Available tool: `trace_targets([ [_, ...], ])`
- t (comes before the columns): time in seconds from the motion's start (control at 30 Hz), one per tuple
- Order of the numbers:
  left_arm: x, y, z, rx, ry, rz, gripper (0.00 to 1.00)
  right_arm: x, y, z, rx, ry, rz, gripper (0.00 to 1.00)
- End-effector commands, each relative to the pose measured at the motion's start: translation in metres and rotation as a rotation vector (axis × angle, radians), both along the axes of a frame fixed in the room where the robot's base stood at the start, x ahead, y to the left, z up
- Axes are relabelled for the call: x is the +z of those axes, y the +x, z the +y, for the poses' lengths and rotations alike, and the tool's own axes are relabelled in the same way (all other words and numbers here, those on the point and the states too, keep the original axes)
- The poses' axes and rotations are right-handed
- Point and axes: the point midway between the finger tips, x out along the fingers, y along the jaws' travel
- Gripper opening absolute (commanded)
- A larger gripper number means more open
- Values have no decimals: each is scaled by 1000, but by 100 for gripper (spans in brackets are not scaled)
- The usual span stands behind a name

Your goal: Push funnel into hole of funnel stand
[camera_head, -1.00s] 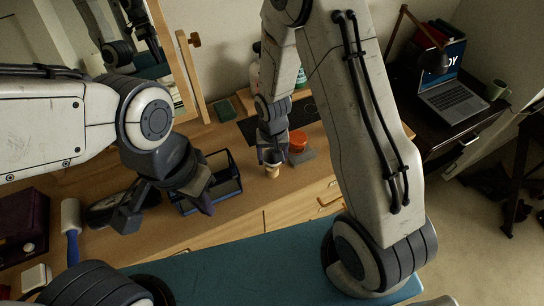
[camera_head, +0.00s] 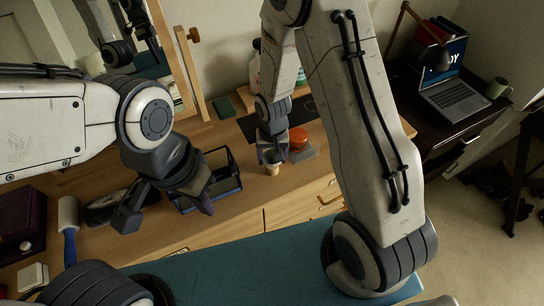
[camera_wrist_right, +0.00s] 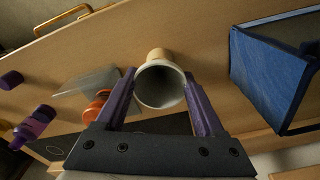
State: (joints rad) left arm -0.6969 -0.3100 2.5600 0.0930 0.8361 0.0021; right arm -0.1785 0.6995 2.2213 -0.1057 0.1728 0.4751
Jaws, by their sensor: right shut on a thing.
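A pale round funnel (camera_wrist_right: 160,86), wide mouth toward the camera, is between the two purple fingers of my right gripper (camera_wrist_right: 161,92) in the right wrist view. A tan, cup-like piece (camera_wrist_right: 157,54), apparently the funnel stand, shows just beyond it. In the head view, the small tan stand (camera_head: 272,170) is on the wooden top below my right gripper (camera_head: 271,155). The funnel's lower end is hidden, so I cannot tell how deep it sits in the hole. My left gripper (camera_head: 164,209) is open and empty, with its fingers wide apart, left of the stand.
A dark blue open basket (camera_head: 238,184) stands left of the stand. A mirror (camera_head: 186,70) stands behind.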

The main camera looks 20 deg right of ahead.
Motion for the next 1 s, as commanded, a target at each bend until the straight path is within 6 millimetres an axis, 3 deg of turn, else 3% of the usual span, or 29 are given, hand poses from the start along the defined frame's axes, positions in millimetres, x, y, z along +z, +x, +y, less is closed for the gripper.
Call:
trace_targets([
  [0.17, 0, 0, 0, 0, 0, 0, 0, 0, 0, 0, 0, 0, 0, 19],
  [0.2, 0, 0, 0, 0, 0, 0, 0, 0, 0, 0, 0, 0, 0, 82],
  [0.27, 0, 0, 0, 0, 0, 0, 0, 0, 0, 0, 0, 0, 0, 100],
  [0.63, -1, 0, 0, -1, 0, 0, 0, 8, 1, 0, 1, 0, -4, 100],
  [1.0, -9, 0, 0, -1, 0, 0, 0, 73, -2, 1, 0, 1, -6, 100],
])
